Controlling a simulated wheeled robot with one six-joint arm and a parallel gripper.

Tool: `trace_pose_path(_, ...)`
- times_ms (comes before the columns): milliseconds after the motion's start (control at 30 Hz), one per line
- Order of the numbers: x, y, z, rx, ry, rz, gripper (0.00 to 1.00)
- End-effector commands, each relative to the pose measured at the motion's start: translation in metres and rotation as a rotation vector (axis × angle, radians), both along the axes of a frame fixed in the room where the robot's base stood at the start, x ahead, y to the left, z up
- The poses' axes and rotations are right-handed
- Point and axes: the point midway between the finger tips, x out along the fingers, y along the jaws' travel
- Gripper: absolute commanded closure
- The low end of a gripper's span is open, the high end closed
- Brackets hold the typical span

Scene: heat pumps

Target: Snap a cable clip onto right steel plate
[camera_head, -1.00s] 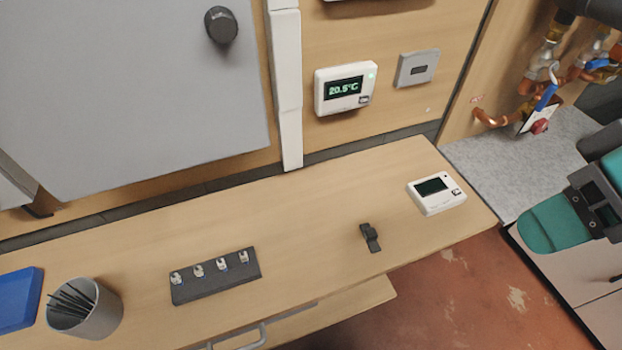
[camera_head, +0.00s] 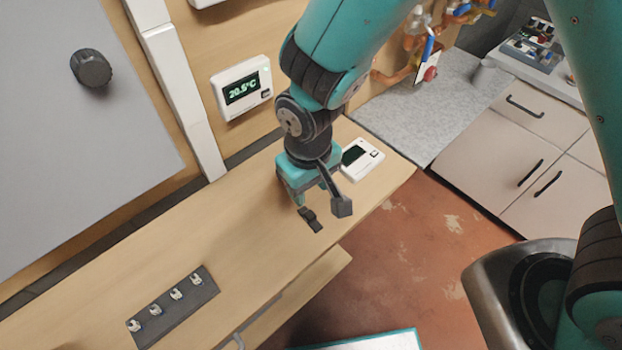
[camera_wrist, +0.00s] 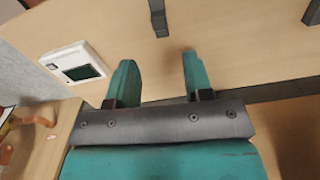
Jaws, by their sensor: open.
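A small dark clip-like piece (camera_head: 311,220) lies on the wooden bench, probably the cable clip. It also shows at the top edge of the wrist view (camera_wrist: 158,18), partly cut off. A dark strip (camera_head: 173,307) lies further left on the bench, with several small silvery pieces (camera_head: 176,294) standing on it. I cannot tell whether these are the steel plates. My teal gripper (camera_head: 312,198) is open above the bench, close to the dark piece. In the wrist view, nothing shows between its fingers (camera_wrist: 160,60) but bare bench.
A white display unit (camera_head: 361,155) lies on the bench just right of my gripper. A thermostat (camera_head: 242,90) and a white vertical duct (camera_head: 180,88) are on the back wall. Bare bench (camera_head: 235,225) lies between the strip and the dark piece.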

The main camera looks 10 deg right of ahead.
Motion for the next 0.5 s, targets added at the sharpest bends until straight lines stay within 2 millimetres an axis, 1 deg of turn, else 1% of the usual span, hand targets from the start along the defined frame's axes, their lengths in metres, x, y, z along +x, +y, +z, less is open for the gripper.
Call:
trace_pose_path(167,0.0,-0.001,-0.015,0.0,0.0,-0.002,0.53)
trace_pose_path(267,0.0,-0.002,-0.028,0.0,0.001,-0.003,0.53)
trace_pose_path(500,0.0,-0.002,-0.064,-0.001,0.002,-0.004,0.53)
